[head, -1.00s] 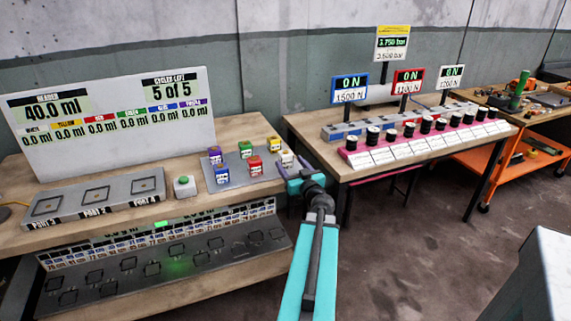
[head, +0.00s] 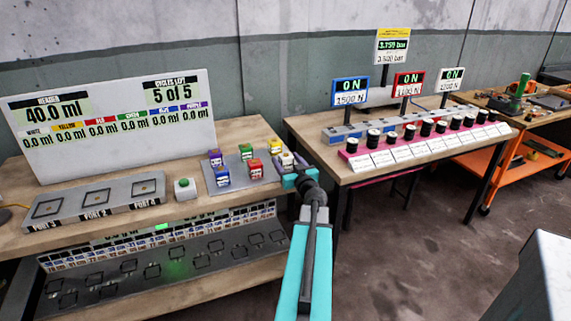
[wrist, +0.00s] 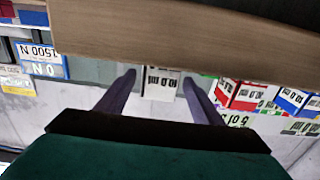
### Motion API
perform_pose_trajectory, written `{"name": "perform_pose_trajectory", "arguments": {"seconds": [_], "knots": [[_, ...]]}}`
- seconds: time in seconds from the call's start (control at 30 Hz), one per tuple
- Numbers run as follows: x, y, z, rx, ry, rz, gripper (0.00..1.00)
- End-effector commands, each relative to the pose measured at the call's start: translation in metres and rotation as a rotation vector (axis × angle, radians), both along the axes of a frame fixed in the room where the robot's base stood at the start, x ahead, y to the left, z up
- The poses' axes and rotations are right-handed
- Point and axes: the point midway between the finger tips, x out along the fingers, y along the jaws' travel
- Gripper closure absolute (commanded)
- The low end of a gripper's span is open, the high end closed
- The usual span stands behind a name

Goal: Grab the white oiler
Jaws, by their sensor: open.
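The white oiler (head: 287,160) stands at the right edge of the grey tray (head: 236,183) in the head view. In the wrist view the white oiler (wrist: 160,86) shows between the two fingers, partly cut off by the wooden table edge. My gripper (head: 289,164) is open at the tray's right side, its fingers pointing at the white oiler. In the wrist view my gripper (wrist: 159,80) has gaps on both sides of it, and no contact is visible.
Close left are the red oiler (head: 254,168) and yellow oiler (head: 275,146); blue (head: 222,176), green (head: 246,151) and purple (head: 215,157) oilers stand farther left. A green button (head: 185,188) and port block (head: 96,200) are on the bench. A second table (head: 430,160) stands right.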

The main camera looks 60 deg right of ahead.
Motion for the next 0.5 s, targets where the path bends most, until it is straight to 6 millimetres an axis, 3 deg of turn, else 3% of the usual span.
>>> {"name": "perform_pose_trajectory", "arguments": {"seconds": [0.5], "knots": [[0.033,-0.027,0.001,0.000,0.000,0.000,0.39]]}}
